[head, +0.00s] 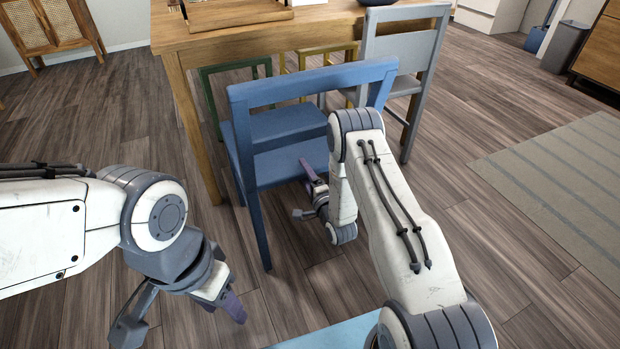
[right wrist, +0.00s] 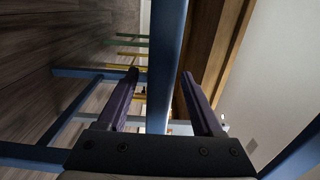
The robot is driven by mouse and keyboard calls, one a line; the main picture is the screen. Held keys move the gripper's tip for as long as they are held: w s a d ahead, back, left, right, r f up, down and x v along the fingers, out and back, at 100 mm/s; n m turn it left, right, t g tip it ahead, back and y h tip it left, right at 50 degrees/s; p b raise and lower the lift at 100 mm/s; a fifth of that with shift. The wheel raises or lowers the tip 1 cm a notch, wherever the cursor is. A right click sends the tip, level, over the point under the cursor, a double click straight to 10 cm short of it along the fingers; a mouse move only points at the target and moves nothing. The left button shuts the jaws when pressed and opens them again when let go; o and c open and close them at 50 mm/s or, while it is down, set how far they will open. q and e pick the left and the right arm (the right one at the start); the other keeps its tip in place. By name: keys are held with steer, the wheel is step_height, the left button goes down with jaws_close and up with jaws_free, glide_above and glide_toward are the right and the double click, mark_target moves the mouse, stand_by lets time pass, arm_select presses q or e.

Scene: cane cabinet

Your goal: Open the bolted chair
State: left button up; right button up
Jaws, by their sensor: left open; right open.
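A blue chair (head: 240,135) stands at the table with its back toward me. No bolt or latch shows on it. My right gripper (head: 308,192) is low beside the right part of its back, and my arm hides the right back post. In the right wrist view the gripper (right wrist: 165,85) is open, and a blue bar (right wrist: 168,40) shows between its two fingers. I cannot tell whether the bar is inside the jaws or beyond them. My left gripper (head: 183,316) is open and empty above the floor, left of and nearer than the chair.
A wooden table (head: 240,40) stands behind the blue chair. A grey chair (head: 405,60) is on its right, with green (head: 210,95) and yellow (head: 300,62) chairs beyond. A striped rug (head: 570,180) lies at right, and a cane cabinet (head: 50,25) is far left. Floor at left is clear.

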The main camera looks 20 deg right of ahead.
steer(key=s, duration=0.2)
steer(key=s+p, duration=0.1)
steer(key=s, duration=0.2)
steer(key=shift+s+d, duration=0.3)
